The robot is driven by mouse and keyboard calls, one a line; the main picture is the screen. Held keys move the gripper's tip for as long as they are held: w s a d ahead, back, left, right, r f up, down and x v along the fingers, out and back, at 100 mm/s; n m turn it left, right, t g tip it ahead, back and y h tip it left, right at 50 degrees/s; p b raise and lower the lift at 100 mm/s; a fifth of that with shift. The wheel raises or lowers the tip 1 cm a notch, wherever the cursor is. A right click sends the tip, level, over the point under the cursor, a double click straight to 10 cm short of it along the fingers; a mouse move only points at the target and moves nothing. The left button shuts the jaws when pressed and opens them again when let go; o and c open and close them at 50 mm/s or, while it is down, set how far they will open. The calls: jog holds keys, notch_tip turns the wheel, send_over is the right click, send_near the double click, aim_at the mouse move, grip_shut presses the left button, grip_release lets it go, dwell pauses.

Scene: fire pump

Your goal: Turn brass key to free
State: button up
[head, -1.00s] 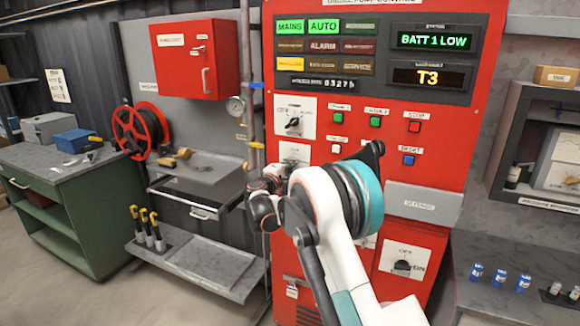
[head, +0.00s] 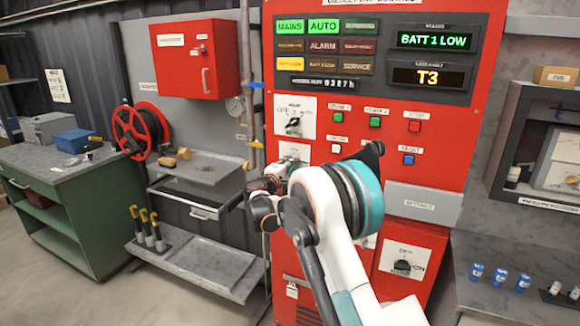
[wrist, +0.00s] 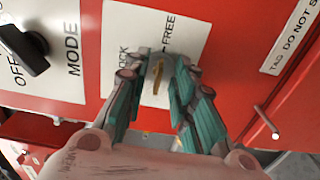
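The brass key (wrist: 158,78) shows in the wrist view in its lock on a white plate (wrist: 175,25) lettered LOCK and FREE. Its bow stands edge-on, roughly upright in that picture. My gripper (wrist: 163,75) has one teal finger on each side of the key, with gaps visible, so it looks open around it. Whether a fingertip touches the lock or key cannot be told. In the head view the plate (head: 294,151) is partly covered by my arm, and the key is hidden.
A black MODE knob (wrist: 25,48) is beside the key plate in the wrist view; the same selector (head: 294,124) is above it in the head view. A thin metal handle (wrist: 266,121) sticks out nearby. Pipes (head: 250,100) run left of the red cabinet (head: 450,150).

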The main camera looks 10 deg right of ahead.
jog(key=shift+s+a, duration=0.1)
jog(key=v, duration=1.1)
jog(key=shift+s+a, duration=0.2)
jog(key=shift+s, duration=0.1)
jog(key=s+d+r+m+g+y, duration=0.25)
jog(key=s+d, duration=0.35)
jog(key=s, duration=0.5)
jog(key=s+d+r+m+g+y, duration=0.25)
jog(key=s+d+r, duration=0.2)
jog(key=s, duration=0.65)
jog(key=s+a+f+m+y, duration=0.1)
jog(key=s+f+m+y, duration=0.1)
jog(key=s, duration=0.7)
jog(key=s+a+f+m+g+y, duration=0.1)
jog(key=s+f, duration=0.2)
jog(key=s, duration=0.7)
jog(key=s+a+f+m+g+y, duration=0.1)
jog(key=s+f+m+y, duration=0.1)
jog(key=s, duration=0.8)
jog(key=shift+a+f+m+y, duration=0.3)
jog(key=shift+a+f, duration=0.1)
jog(key=shift+f, duration=0.15)
